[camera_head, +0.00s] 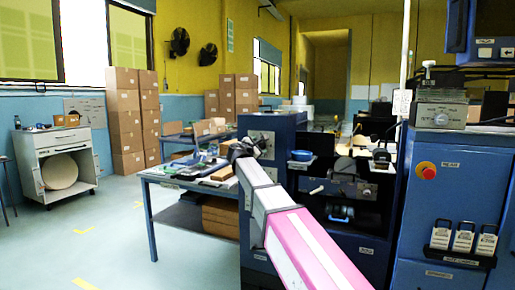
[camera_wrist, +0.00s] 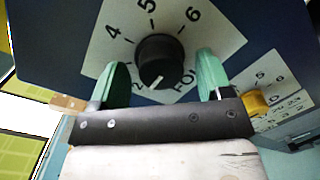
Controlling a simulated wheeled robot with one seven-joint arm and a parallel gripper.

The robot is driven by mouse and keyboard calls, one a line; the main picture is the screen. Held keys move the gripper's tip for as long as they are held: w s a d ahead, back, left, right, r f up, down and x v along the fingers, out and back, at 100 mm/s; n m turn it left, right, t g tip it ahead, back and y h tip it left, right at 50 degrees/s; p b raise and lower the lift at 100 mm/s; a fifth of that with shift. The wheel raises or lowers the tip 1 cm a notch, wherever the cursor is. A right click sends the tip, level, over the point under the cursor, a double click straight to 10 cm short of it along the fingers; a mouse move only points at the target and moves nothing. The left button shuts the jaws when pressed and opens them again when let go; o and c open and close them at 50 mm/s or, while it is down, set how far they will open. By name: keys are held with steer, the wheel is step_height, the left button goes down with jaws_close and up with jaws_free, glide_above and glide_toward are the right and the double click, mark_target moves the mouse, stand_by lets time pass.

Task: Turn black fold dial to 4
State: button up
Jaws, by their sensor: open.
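The black fold dial (camera_wrist: 161,58) is on a white plate (camera_wrist: 222,38) on a blue panel. In the wrist view, 4, 5 and 6 show around it, with a partly hidden 2 and FOLD lettering below. Its white pointer mark is at the lower edge, near the 2 and away from the 4. My gripper (camera_wrist: 162,72) is open, with one green finger on each side of the dial. I cannot tell if either finger touches it. In the head view my gripper (camera_head: 243,150) is at the blue cabinet's upper front, covering much of the plate.
A yellow knob (camera_wrist: 257,103) with its own scale is just right of my gripper in the wrist view. A workbench (camera_head: 180,181) with tools stands left of the cabinet (camera_head: 272,125). A red button (camera_head: 427,171) is on the right machine.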

steer(key=c, duration=0.9)
steer(key=shift+m, duration=0.3)
steer(key=shift+s+d+m+y, duration=0.1)
steer(key=shift+m+y, duration=0.55)
steer(key=shift+m, duration=3.3)
steer(key=shift+d+m+y, duration=0.1)
steer(key=shift+m+y, duration=0.55)
steer(key=shift+m, duration=3.3)
